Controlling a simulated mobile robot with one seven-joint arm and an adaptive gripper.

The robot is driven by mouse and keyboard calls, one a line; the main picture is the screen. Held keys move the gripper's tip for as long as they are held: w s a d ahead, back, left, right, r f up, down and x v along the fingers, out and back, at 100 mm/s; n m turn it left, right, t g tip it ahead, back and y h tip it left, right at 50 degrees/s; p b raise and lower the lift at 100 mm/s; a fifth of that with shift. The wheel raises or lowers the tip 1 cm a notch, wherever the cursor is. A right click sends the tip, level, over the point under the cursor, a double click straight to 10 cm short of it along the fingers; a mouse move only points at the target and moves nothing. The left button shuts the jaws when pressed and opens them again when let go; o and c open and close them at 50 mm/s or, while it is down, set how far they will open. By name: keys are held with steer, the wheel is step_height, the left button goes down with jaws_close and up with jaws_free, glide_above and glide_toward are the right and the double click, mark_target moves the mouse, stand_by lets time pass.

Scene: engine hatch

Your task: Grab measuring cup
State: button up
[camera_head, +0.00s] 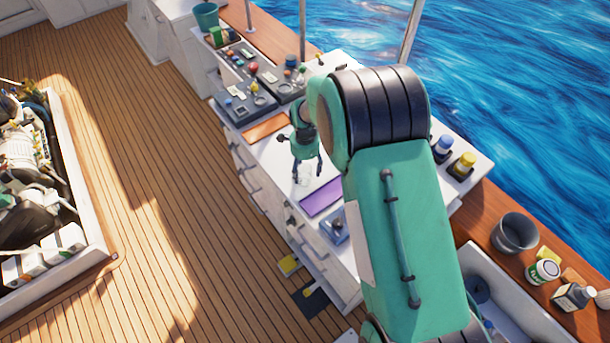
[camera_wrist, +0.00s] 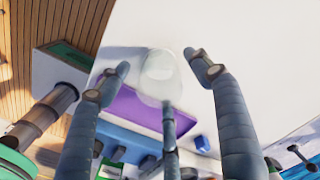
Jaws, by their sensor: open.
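The measuring cup (camera_wrist: 160,76) is a clear, whitish cup on the white counter, in the middle of the wrist view. In the head view it is a faint translucent shape (camera_head: 305,174) beneath the fingers. My gripper (camera_head: 308,178) is open and points down over the counter. In the wrist view its fingers (camera_wrist: 157,64) spread to the left, right and near side of the cup, with visible gaps left and right. The near finger overlaps the cup's lower edge in the picture; I cannot tell whether it touches.
A purple mat (camera_head: 322,197) lies close beside the cup, and an orange mat (camera_head: 265,127) lies farther back. Control panels (camera_head: 252,90) with knobs stand at the counter's far end. Blue and yellow jars (camera_head: 462,165) stand at the right edge.

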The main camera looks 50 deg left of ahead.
stand_by(0.4)
steer(key=c, duration=1.3)
steer(key=shift+r, duration=0.1)
steer(key=shift+r, duration=0.7)
step_height(320, 180, up, 2)
steer(key=shift+r, duration=0.1)
steer(key=s+d, duration=0.2)
steer(key=d, duration=0.2)
steer(key=s+d, duration=0.2)
steer(key=d, duration=0.3)
steer(key=s+d+r+b, duration=0.1)
steer(key=s+d, duration=0.2)
steer(key=d, duration=0.2)
steer(key=shift+s+d+r, duration=0.1)
steer(key=shift+d, duration=0.05)
